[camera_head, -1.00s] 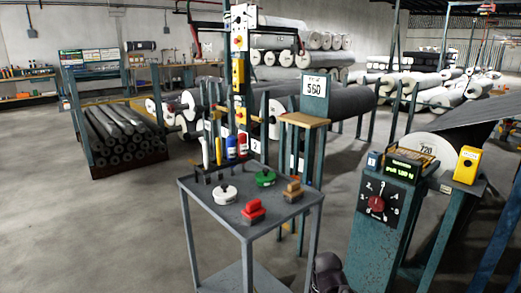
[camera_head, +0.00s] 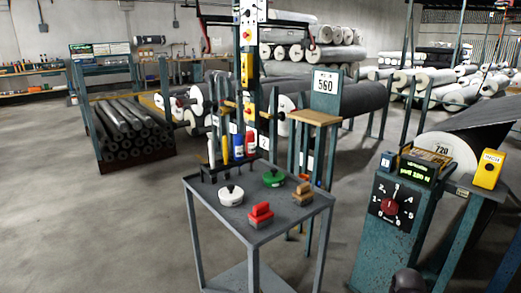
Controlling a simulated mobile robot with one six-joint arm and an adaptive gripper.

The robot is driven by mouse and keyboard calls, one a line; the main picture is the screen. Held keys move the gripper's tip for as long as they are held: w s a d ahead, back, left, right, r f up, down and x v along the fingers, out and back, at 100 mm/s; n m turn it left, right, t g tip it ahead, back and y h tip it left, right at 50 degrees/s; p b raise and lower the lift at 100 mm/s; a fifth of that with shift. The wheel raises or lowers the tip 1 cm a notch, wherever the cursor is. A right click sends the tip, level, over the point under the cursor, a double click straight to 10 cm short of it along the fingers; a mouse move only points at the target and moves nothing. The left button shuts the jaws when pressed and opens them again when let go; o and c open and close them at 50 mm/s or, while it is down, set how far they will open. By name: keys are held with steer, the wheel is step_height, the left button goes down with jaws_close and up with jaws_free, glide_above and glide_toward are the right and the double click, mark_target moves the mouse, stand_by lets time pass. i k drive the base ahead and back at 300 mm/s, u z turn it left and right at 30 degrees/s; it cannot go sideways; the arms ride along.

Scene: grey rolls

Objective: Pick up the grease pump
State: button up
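I cannot tell for sure which item is the grease pump. A small grey table (camera_head: 222,218) stands in the middle. At its back edge a rack holds slim upright items: a white one (camera_head: 212,152), a yellow one (camera_head: 225,149), a blue one (camera_head: 238,147) and a red one (camera_head: 250,143). In front lie a white round item (camera_head: 231,196), a green round item (camera_head: 274,178), a red block-like item (camera_head: 260,213) and an orange-brown one (camera_head: 302,193). A dark rounded part at the bottom edge seems to be my arm. My gripper's fingers do not show.
A teal control post (camera_head: 385,245) with a dial and a yellow box (camera_head: 488,169) stand at the right. A wooden-topped stand (camera_head: 314,117) is close behind the table. Dark rolls (camera_head: 125,135) lie in a rack at left. The floor left of the table is clear.

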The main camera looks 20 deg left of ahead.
mark_target(250, 135)
steer(key=z, duration=0.1)
steer(key=k, duration=1.35)
steer(key=u, duration=0.85)
steer(key=i, duration=1)
steer(key=z, duration=0.05)
